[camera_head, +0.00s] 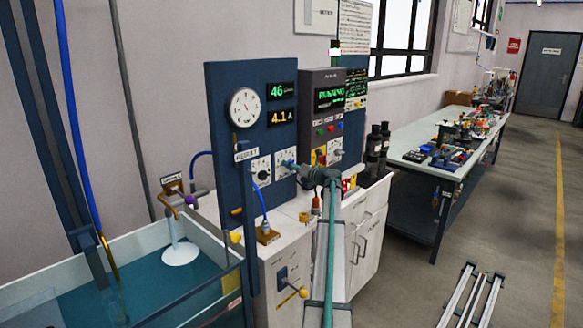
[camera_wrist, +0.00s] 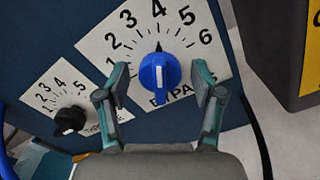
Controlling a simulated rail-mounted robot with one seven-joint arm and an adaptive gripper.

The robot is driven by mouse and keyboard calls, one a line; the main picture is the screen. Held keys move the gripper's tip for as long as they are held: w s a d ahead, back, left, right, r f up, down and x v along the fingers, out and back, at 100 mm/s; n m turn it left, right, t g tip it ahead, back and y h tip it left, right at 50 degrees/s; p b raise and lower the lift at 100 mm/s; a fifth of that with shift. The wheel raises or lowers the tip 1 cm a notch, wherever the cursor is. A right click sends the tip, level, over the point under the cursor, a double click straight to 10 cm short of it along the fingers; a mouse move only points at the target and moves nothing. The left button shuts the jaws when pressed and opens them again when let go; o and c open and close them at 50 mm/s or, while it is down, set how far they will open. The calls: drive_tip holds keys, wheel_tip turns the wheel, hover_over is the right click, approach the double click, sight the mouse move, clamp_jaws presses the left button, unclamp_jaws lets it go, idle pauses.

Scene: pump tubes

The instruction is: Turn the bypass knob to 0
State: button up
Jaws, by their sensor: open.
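The bypass knob (camera_wrist: 159,73) is blue with a white stripe, on a white dial plate (camera_wrist: 92,45) numbered up to 6. A black pointer at its top edge points up, close to the 4. The 0 mark cannot be seen. My gripper (camera_wrist: 160,85) is open, with one finger to the left of the knob and one to the right. Gaps show between both fingers and the knob. The fingers cover parts of the dial plate. In the head view my gripper (camera_head: 292,165) is at the blue panel (camera_head: 228,85), in front of the right dial plate.
A smaller dial with a black knob (camera_wrist: 70,120) sits left of the bypass dial. A dark control box (camera_head: 322,110) with a lit display stands right of the panel. A water tank (camera_head: 150,285) is at lower left. A long workbench (camera_head: 420,172) with cluttered items is at right.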

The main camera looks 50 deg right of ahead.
drive_tip(key=c, duration=1.1)
